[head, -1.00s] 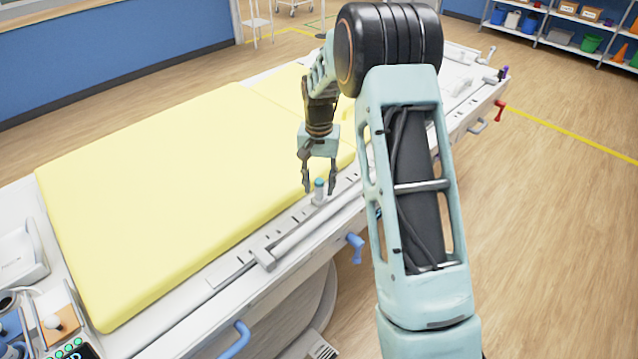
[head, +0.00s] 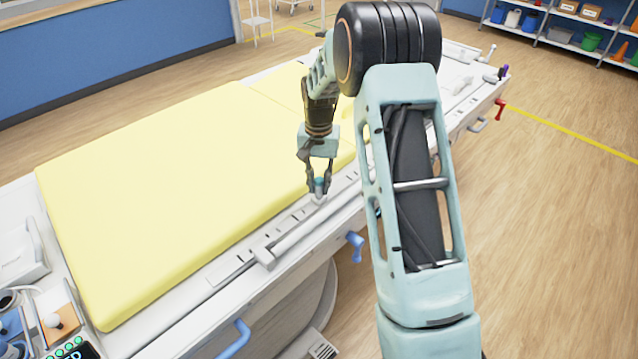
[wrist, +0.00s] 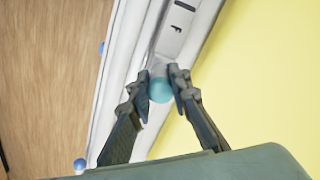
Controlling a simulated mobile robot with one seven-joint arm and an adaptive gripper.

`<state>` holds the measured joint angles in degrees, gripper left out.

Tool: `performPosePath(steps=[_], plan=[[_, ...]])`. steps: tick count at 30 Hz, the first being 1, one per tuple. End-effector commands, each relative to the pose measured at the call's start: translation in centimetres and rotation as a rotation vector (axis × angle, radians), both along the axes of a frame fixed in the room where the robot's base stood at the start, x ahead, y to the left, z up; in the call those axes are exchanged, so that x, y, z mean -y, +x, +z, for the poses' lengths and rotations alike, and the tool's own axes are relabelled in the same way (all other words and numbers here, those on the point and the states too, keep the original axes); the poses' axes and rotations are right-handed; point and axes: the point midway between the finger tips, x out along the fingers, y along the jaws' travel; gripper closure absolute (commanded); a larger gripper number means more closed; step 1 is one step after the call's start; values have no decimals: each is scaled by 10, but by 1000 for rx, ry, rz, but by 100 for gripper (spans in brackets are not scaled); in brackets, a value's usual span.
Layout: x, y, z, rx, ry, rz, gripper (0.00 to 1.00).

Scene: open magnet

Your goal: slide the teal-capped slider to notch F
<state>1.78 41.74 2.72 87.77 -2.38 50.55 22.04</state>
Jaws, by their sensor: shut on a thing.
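The teal-capped slider (head: 319,184) stands on the rail along the near long edge of the bed-like table. Its round teal cap (wrist: 160,90) sits between both fingertips in the wrist view. My gripper (head: 319,188) points down and is shut on the slider; it also shows in the wrist view (wrist: 161,86). The slider's lower part is mostly hidden by the cap and fingers. A letter that looks like F (wrist: 176,29) is printed on the pale strip just beyond the slider in the wrist view, beside a dark mark.
A yellow pad (head: 180,190) lies beside the rail. A grey bar with a block (head: 264,257) lies along the rail nearer the camera. Blue handles (head: 354,246) and a red handle (head: 500,106) stick out from the table's side.

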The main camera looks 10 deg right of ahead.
Motion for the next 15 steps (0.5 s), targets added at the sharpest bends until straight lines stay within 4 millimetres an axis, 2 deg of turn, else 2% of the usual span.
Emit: performPosePath(steps=[9,15], plan=[[-57,-36,-1,0,2,7,100],[-74,-49,0,2,2,1,100]])
